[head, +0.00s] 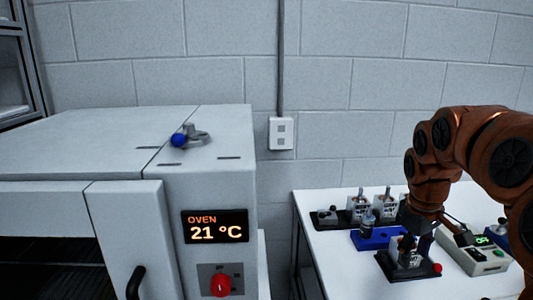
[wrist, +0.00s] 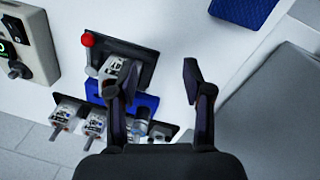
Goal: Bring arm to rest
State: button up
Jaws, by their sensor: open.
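My orange arm (head: 478,140) reaches in from the right over the white table in the head view. My gripper (head: 409,246) points down over a black fixture (head: 395,272) with a red ball knob (head: 437,268). In the wrist view my gripper (wrist: 160,75) is open, its two dark fingers apart with bare table showing between the tips. A pale motor-like part (wrist: 116,72) sits on the black fixture (wrist: 148,58), beside and partly behind the left finger. I cannot tell whether the finger touches it.
A blue block (head: 368,240) and a black tray (head: 325,219) with several motor-like parts lie behind the fixture. A box with a green display (head: 480,260) stands to its right. A white oven (head: 205,145) reading 21 °C stands left. The table's front is clear.

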jog(key=s+a+f+m+p, duration=0.1)
jog(key=s+a+p, duration=0.1)
jog(key=s+a, duration=0.3)
jog(key=s+a+f+m+g+p, duration=0.1)
jog(key=s+a, duration=0.3)
jog(key=s, duration=0.9)
jog(key=s+a+f+m+g+y+p, duration=0.1)
jog(key=s+a, duration=0.4)
jog(key=s, duration=0.5)
jog(key=shift+a+f+m+p, duration=0.35)
jog(key=shift+m+p, duration=0.35)
jog(key=shift+p, duration=0.35)
jog(key=shift+d, duration=0.1)
